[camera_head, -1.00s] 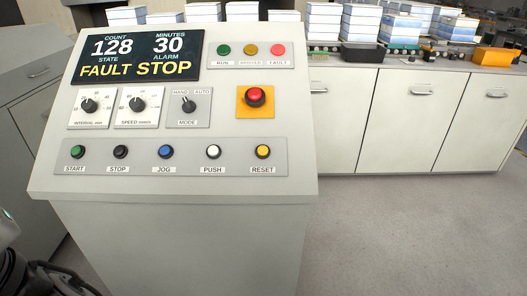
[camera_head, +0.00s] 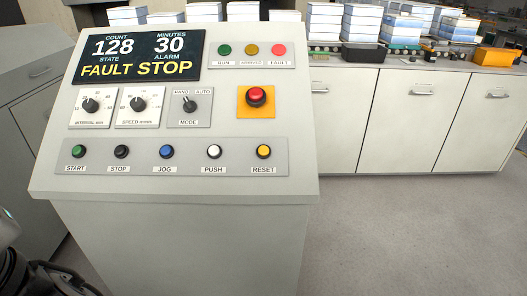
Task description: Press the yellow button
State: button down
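The yellow button (camera_head: 263,152) sits at the right end of a row on the sloped control panel (camera_head: 60,188), above a label reading RESET. Left of it are a white PUSH button (camera_head: 213,152), a blue JOG button (camera_head: 166,152), a black STOP button (camera_head: 121,152) and a green START button (camera_head: 78,152). The panel's display (camera_head: 137,56) reads FAULT STOP, count 128, minutes 30. My gripper is not in view; only a dark part of my own body shows at the lower left edge. Nothing touches the yellow button.
A red emergency stop (camera_head: 256,96) on a yellow plate stands above the yellow button. Dials and a mode switch (camera_head: 190,104) are at its left. Green, amber and red lamps (camera_head: 251,50) are above. Cabinets (camera_head: 405,125) stand behind at right; the floor (camera_head: 400,230) there is clear.

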aim_at(264, 150)
jog(key=u, duration=1.65)
jog(key=k+l, duration=0.25)
jog(key=l, duration=0.15)
jog(key=k+l, duration=0.25)
jog(key=l, duration=0.2)
